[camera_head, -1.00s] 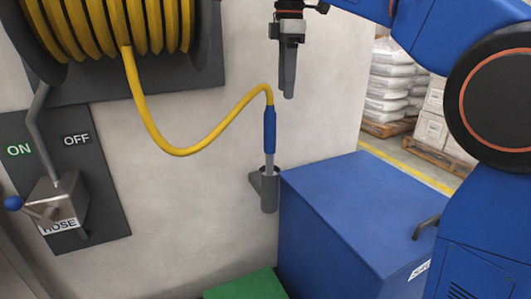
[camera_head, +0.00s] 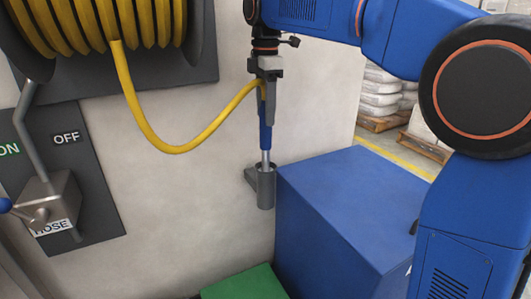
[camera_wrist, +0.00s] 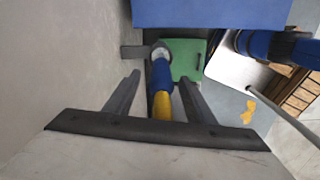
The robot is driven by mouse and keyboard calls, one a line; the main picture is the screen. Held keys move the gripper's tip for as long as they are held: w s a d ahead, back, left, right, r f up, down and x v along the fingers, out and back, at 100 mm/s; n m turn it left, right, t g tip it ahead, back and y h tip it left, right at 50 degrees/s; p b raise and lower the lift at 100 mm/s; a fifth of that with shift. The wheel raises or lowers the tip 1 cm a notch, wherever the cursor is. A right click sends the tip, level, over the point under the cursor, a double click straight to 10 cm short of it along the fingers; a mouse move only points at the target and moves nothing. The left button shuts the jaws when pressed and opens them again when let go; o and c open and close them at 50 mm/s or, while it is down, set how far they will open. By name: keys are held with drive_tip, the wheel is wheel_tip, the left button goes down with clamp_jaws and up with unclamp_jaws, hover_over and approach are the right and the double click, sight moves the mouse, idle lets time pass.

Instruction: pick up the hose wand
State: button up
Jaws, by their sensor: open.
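The hose wand (camera_head: 265,138) has a blue grip and a metal tube, and stands upright in a grey holder (camera_head: 266,188) on the wall. A yellow hose (camera_head: 182,148) runs from its top to the reel. My gripper (camera_head: 267,118) points down over the top of the wand. In the wrist view my gripper (camera_wrist: 157,78) is open, with one finger on each side of the wand (camera_wrist: 161,78), and gaps show between them. In the head view a finger hides part of the wand's top.
A blue box (camera_head: 345,195) stands just right of the holder. A green box (camera_head: 245,283) is below. The hose reel (camera_head: 203,40) and a lever panel (camera_head: 85,185) are on the wall at left. Pallets of sacks (camera_head: 380,105) stand far behind.

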sight(266, 131)
drive_tip(key=shift+s+f, duration=0.1)
drive_tip(key=shift+f, duration=3.2)
clamp_jaws()
